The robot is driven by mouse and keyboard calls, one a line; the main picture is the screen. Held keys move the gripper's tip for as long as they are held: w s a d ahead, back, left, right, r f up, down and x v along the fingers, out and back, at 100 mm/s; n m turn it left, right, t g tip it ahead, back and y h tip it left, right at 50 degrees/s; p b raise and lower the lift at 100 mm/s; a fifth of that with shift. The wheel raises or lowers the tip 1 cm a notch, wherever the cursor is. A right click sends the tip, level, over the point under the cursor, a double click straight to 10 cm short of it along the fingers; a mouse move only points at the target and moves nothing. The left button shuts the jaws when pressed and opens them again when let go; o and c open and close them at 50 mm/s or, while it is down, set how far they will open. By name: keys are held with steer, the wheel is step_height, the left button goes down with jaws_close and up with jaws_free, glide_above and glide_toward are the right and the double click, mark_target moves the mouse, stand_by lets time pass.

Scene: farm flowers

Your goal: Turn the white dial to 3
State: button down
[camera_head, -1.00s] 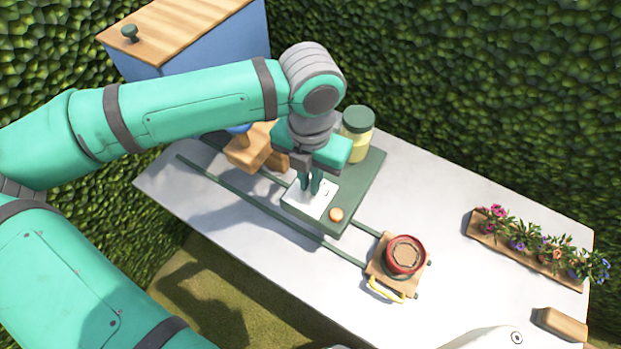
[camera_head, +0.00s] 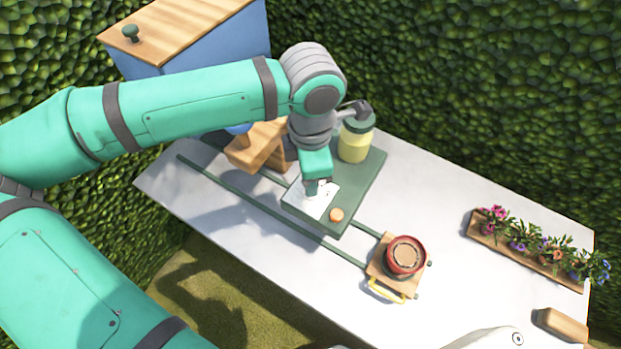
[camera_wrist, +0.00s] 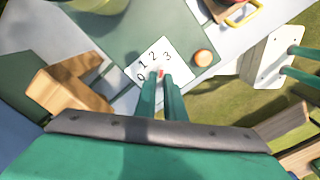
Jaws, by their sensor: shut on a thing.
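The white dial plate (camera_wrist: 178,52) lies on the dark green board, with the numbers 0, 1, 2 and 3 in an arc. It also shows in the head view (camera_head: 315,207). My gripper (camera_wrist: 160,80) points down over the plate, shut on the dial knob, which its fingers mostly hide. A small red mark (camera_wrist: 160,73) shows at the fingertips, inside the arc on the side of 2 and 3. I cannot tell exactly which number it points to. In the head view my gripper (camera_head: 315,189) covers part of the plate.
An orange-brown round button (camera_head: 337,215) sits beside the plate. A yellow jar with a green lid (camera_head: 355,140) stands behind. A wooden block piece (camera_head: 255,148) is at left. A wooden cart with a red pot (camera_head: 404,257) stands on green rails. A flower planter (camera_head: 530,252) is at right.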

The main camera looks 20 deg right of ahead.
steer(key=shift+d+r+m, duration=0.1)
steer(key=shift+d+m, duration=0.1)
steer(key=shift+m, duration=0.9)
steer(key=c, duration=1.8)
jaws_free()
steer(key=shift+c, duration=0.2)
steer(key=shift+a, duration=0.1)
step_height(320, 180, up, 11)
